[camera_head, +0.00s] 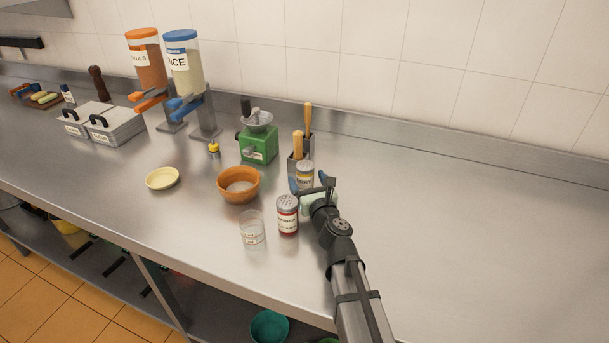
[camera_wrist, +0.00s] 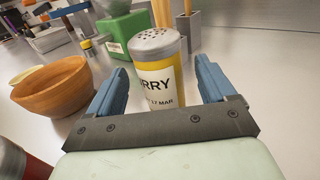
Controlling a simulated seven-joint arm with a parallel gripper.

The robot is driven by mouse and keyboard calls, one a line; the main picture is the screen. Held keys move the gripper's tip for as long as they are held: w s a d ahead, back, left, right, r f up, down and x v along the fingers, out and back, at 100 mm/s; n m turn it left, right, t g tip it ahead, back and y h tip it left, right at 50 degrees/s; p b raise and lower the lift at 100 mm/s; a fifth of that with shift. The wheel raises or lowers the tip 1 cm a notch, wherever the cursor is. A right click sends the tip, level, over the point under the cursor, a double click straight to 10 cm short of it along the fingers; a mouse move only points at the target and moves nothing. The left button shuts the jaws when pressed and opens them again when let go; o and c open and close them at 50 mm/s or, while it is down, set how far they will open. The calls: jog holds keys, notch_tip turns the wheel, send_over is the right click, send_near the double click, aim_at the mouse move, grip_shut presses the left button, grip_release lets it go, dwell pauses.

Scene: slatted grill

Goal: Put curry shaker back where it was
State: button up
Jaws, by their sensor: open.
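The curry shaker (camera_head: 306,173) has a yellow body, a white label and a perforated grey lid. It stands upright on the steel counter in front of the utensil holder. In the wrist view the curry shaker (camera_wrist: 157,70) stands between and just beyond my two blue fingers. My gripper (camera_head: 310,184) is open, and in the wrist view its fingers (camera_wrist: 166,85) are spread on either side of the shaker with visible gaps. The shaker's lower part is hidden behind my gripper's palm in the wrist view.
An orange bowl (camera_head: 238,186), a green grinder (camera_head: 259,144) and a utensil holder (camera_head: 297,160) are close by. The counter (camera_head: 460,220) is clear to the right.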

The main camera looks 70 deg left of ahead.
jog(key=d, duration=0.5)
jog(key=s+d, duration=0.1)
jog(key=d, duration=0.2)
jog(key=shift+a, duration=0.1)
jog(key=shift+w, duration=0.1)
